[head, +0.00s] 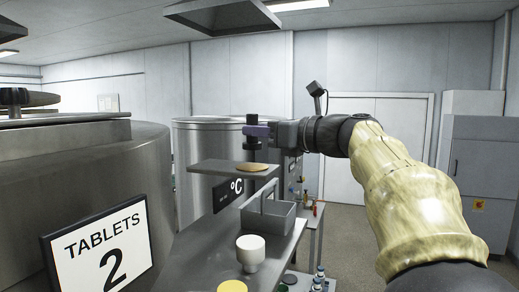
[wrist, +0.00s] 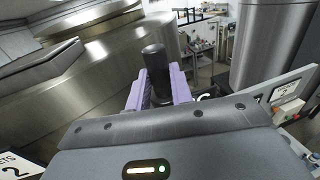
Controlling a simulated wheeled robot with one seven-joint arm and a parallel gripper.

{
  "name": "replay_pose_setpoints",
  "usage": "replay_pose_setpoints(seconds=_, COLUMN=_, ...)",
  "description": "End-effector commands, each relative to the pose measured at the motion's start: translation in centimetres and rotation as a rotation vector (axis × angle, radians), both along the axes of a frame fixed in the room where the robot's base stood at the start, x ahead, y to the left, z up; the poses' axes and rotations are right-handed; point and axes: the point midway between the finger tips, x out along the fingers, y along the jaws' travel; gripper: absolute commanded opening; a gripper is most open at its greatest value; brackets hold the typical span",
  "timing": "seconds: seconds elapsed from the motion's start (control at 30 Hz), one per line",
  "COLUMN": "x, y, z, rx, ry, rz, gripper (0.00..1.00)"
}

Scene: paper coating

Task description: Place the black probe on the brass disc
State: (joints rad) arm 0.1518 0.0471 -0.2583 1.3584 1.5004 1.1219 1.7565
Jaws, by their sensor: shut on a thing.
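The black probe (head: 252,120) is a dark upright cylinder held between the purple fingers of my gripper (head: 257,131). In the wrist view the probe (wrist: 155,65) stands up between the two purple fingers (wrist: 157,92), which are closed on it. The brass disc (head: 252,168) lies flat on a grey shelf (head: 212,168), almost directly below the probe in the head view. The disc is hidden in the wrist view.
A °C sign (head: 236,187) hangs under the shelf. Below are a grey tray (head: 268,215) with a handle and a white round-topped object (head: 250,247). A large steel vessel with a TABLETS 2 sign (head: 98,247) fills the left. Another steel vessel (head: 205,140) stands behind the shelf.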

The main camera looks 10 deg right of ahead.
Motion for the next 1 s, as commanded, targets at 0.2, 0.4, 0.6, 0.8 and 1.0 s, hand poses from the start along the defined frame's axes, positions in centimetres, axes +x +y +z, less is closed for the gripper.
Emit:
replay_pose_setpoints(seconds=0.2, x=0.0, y=0.1, z=0.0, rx=0.000, ry=0.000, rz=0.002, gripper=0.00)
replay_pose_setpoints(seconds=0.4, x=0.0, y=0.0, z=-1.6, rx=0.003, ry=0.004, rz=0.001, gripper=0.00)
replay_pose_setpoints(seconds=0.6, x=0.0, y=0.0, z=-3.6, rx=0.002, ry=0.001, rz=0.000, gripper=0.00)
replay_pose_setpoints(seconds=0.8, x=0.0, y=0.0, z=-3.7, rx=0.001, ry=-0.001, rz=0.000, gripper=0.00)
replay_pose_setpoints(seconds=1.0, x=0.0, y=0.0, z=-3.9, rx=0.001, ry=0.001, rz=0.000, gripper=0.32)
